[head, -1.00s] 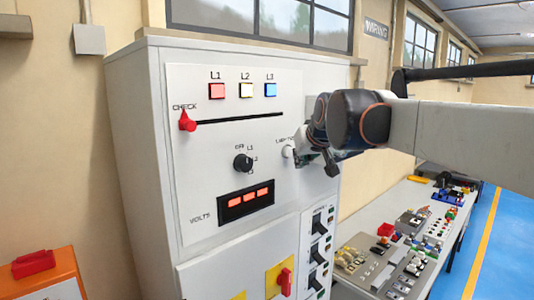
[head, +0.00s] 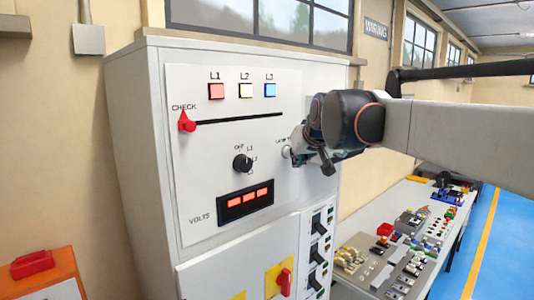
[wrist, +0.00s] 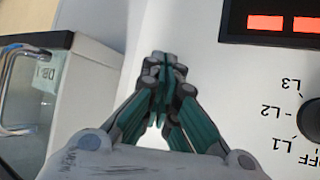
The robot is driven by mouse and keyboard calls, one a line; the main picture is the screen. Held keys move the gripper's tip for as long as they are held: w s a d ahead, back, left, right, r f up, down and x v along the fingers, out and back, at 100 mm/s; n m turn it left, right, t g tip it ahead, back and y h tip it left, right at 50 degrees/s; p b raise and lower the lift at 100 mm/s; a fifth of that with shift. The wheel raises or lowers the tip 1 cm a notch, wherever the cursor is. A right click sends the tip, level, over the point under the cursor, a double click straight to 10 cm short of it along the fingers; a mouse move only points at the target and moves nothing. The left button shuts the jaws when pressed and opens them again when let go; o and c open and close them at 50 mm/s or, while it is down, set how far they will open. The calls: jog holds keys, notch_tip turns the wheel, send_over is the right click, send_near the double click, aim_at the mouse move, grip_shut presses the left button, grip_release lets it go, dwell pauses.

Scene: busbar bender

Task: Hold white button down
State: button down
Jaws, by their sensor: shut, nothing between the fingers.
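The white round button (head: 287,152) sits on the cabinet's front panel, right of the black rotary knob, under a small label partly covered by my gripper. My gripper (head: 294,151) is at the button's right side in the head view, its tips at or very near it. I cannot tell whether they touch or press it. In the wrist view my gripper (wrist: 163,64) is shut with its fingers together and nothing between them, over the white panel. I cannot make out the button in that view.
The panel has a black rotary knob (head: 242,163), a red voltage display (head: 245,204), a red check slider (head: 187,122) and three lit lamps above. Black switches (head: 318,224) are below my gripper. A workbench (head: 347,210) with parts stands to the right.

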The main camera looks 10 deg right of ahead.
jog(key=shift+w+a, duration=0.3)
jog(key=shift+w, duration=0.05)
dwell(0.9)
jog(key=shift+s+d, duration=0.1)
dwell(1.8)
jog(key=shift+s+d, duration=0.45)
jog(key=shift+s, duration=0.15)
jog(key=s+d, duration=0.1)
jog(key=s, duration=0.1)
jog(key=s+d, duration=0.2)
dwell(0.5)
dwell(0.5)
jog(key=s+f+g+b, duration=0.1)
jog(key=s+f+b, duration=0.9)
jog(key=f, duration=0.9)
jog(key=s+f+g+b, duration=0.1)
jog(key=s+f+b, duration=1)
jog(key=f, duration=0.8)
jog(key=s+f+m+g+h+b, duration=0.1)
jog(key=s+f+b, duration=0.9)
jog(key=f, duration=1)
jog(key=shift+s+a+g+b, duration=0.3)
jog(key=shift+g+b, duration=0.1)
jog(key=shift+b, duration=0.45)
